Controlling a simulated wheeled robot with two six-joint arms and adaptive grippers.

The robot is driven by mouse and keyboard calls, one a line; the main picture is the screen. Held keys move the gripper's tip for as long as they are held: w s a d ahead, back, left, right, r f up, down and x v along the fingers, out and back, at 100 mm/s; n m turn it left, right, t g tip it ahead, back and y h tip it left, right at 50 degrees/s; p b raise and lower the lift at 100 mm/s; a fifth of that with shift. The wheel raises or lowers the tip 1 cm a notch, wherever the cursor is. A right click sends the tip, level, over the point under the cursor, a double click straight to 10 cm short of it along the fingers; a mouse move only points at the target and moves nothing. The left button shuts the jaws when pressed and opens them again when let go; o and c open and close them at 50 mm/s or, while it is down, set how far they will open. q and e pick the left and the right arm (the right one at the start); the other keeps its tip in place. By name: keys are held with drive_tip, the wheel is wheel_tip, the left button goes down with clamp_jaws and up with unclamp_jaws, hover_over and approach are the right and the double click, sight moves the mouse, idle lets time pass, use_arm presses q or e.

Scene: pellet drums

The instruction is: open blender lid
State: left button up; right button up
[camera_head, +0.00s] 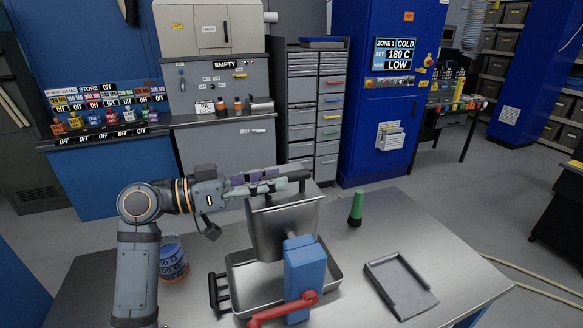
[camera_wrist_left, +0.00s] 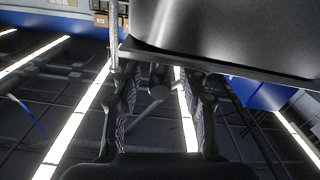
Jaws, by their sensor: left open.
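The blender is a grey metal hopper (camera_head: 285,232) on the steel table, with a blue block (camera_head: 304,270) and a red lever (camera_head: 283,310) at its front. Its flat lid lies on top, with a dark bar handle (camera_head: 298,176) at the lid's far edge. My left gripper (camera_head: 275,180) is open at the handle, its greenish and purple fingers reaching right over the lid. In the left wrist view the open fingers (camera_wrist_left: 163,105) stand on both sides of a dark rounded bar end (camera_wrist_left: 158,86). Contact cannot be told. My right gripper is out of view.
A metal tray (camera_head: 238,290) sits under the hopper. The table between the cone and the scoop tray is clear.

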sight(299, 175)
use_arm(q)
drive_tip(key=shift+p+x, duration=0.7)
drive_tip(key=shift+x, duration=1.6)
drive_tip(key=shift+c, duration=0.4)
clamp_jaws()
